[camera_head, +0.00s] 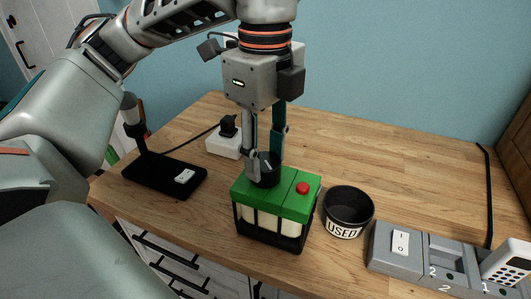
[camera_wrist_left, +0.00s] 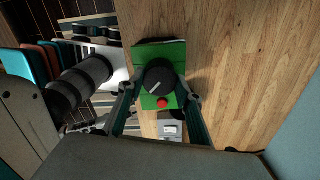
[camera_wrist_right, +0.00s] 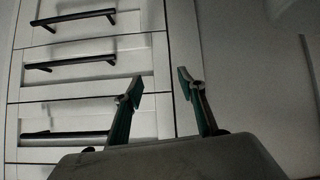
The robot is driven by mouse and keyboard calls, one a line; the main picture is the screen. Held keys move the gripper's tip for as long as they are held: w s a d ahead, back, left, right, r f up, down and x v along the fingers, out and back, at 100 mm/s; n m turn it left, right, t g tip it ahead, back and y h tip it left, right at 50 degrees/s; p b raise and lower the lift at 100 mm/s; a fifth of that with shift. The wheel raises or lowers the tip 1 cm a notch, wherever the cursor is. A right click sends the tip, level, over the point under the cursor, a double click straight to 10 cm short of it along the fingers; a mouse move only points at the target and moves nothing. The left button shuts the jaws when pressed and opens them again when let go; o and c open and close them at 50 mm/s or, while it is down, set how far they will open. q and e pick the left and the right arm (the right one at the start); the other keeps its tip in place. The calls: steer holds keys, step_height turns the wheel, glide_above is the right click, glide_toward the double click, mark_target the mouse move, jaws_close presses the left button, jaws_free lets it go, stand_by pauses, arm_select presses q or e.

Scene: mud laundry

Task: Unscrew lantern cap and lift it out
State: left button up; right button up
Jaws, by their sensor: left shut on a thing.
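The lantern (camera_head: 275,212) stands upright on the wooden counter, with a green top, a red button (camera_head: 303,188) and a black cage over a pale body. Its black round cap (camera_head: 266,170) sits at the left of the green top. My left gripper (camera_head: 264,165) points straight down and is shut on the cap, one finger at either side. In the left wrist view the cap (camera_wrist_left: 158,82), with a light line on it, lies between the fingers above the green top (camera_wrist_left: 147,55). My right gripper (camera_wrist_right: 165,88) is open and empty in front of white drawers.
A black bin marked USED (camera_head: 348,212) stands close right of the lantern. A grey switch unit (camera_head: 385,247) lies farther right. A black stand with a switch (camera_head: 160,182) and a white socket block (camera_head: 224,144) lie to the left. The counter behind is clear.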

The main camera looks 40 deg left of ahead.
arm_select(q)
steer(key=o, duration=1.2)
steer(key=c, duration=0.4)
